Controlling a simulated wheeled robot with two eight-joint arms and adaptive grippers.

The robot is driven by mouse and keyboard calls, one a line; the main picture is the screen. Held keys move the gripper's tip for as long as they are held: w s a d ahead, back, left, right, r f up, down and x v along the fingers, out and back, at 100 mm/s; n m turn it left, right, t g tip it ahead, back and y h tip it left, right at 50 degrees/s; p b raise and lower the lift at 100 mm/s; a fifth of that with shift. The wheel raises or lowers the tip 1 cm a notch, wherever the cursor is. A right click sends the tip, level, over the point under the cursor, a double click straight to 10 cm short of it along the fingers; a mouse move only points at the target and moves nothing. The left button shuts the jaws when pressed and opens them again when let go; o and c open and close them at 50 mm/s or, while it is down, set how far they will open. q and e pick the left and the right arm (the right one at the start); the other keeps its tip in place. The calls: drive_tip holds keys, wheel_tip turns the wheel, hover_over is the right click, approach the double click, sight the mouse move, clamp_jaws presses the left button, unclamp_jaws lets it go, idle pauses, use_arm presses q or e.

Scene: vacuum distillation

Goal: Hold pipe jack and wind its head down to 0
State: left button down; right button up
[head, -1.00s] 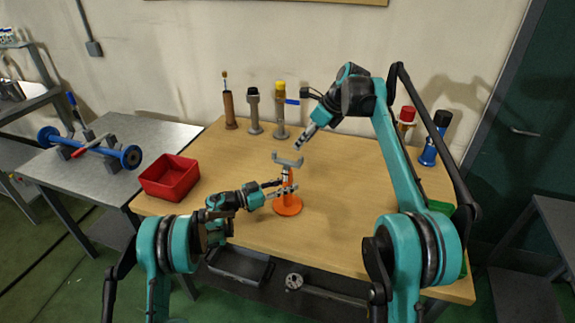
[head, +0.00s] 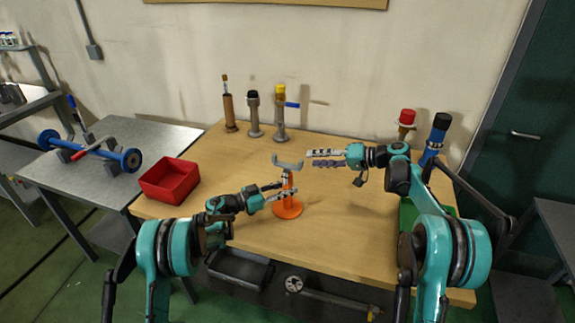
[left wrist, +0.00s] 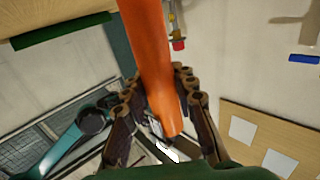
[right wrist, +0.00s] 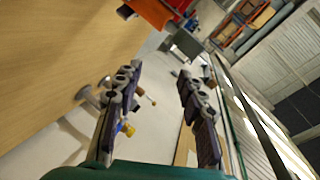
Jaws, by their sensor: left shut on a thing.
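The pipe jack has a round orange base (head: 288,208), an orange post and a grey V-shaped head (head: 288,164). It stands upright on the wooden table. My left gripper (head: 284,193) is shut on the jack's orange post, below the head. The orange post (left wrist: 157,60) also runs between its fingers in the left wrist view. My right gripper (head: 325,158) is open and empty to the right of the jack head, pointing left toward it. In the right wrist view its fingers (right wrist: 158,95) are spread apart, with nothing between them.
A red bin (head: 170,180) sits at the table's left edge. Several valve-topped fittings, one with a yellow cap (head: 280,112), stand along the back. A red-topped fitting (head: 406,118) and a blue one (head: 437,138) stand at the back right.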

drive_tip(key=n, duration=0.3)
drive_tip(key=n+t+y, duration=0.1)
drive_tip(key=n+y, duration=0.2)
drive_tip(key=n, duration=0.7)
approach(275, 162)
drive_tip(key=x, duration=0.4)
drive_tip(key=w+x, duration=0.1)
drive_tip(key=x, duration=0.1)
drive_tip(key=shift+d+f, duration=0.15)
drive_tip(key=shift+f, duration=0.25)
clamp_jaws()
